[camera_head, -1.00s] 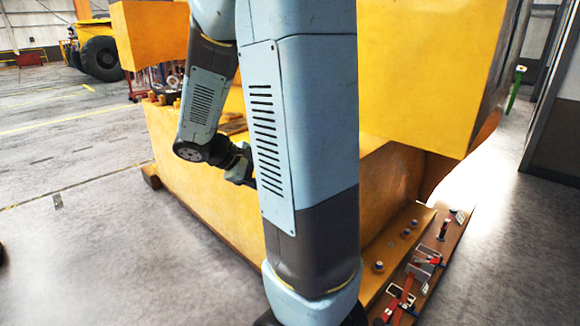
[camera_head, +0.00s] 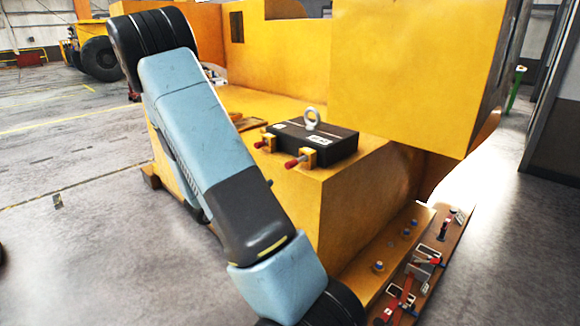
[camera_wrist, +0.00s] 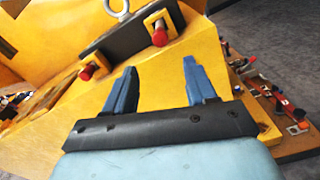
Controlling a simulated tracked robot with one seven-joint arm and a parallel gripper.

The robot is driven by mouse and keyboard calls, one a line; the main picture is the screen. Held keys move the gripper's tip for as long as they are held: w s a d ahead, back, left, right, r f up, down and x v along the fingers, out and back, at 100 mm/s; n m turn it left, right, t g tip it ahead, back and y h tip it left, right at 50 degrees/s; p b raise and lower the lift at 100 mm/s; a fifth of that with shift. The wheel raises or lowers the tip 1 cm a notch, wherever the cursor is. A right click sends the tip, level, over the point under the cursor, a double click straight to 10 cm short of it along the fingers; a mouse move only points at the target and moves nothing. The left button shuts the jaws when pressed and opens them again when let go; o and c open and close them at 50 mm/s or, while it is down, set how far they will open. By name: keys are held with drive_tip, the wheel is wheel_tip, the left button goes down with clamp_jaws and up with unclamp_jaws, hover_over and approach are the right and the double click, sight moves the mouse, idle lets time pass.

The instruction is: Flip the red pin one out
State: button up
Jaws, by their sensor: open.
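A black block (camera_head: 345,143) with a metal lifting ring (camera_head: 312,119) sits on the yellow casting (camera_head: 350,200). Two red-tipped pins in yellow brackets stick out of its near side: a left pin (camera_head: 259,144) and a right pin (camera_head: 291,163). In the wrist view the left pin (camera_wrist: 87,72) and right pin (camera_wrist: 159,38) lie beyond the fingertips. My gripper (camera_wrist: 160,66) is open and empty, its two blue fingers pointing towards the block, apart from both pins. My gripper is hidden in the head view.
A brown board (camera_head: 452,240) with several red and metal fittings lies low at the right, beside a yellow ledge (camera_head: 385,250) with bolts. A large yellow block (camera_head: 420,70) overhangs the right side. Floor is clear at the left.

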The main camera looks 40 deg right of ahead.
sight(286, 167)
drive_tip(key=d, duration=0.9)
drive_tip(key=w+d, duration=0.1)
drive_tip(key=d, duration=0.3)
drive_tip(key=shift+d, duration=0.3)
clamp_jaws()
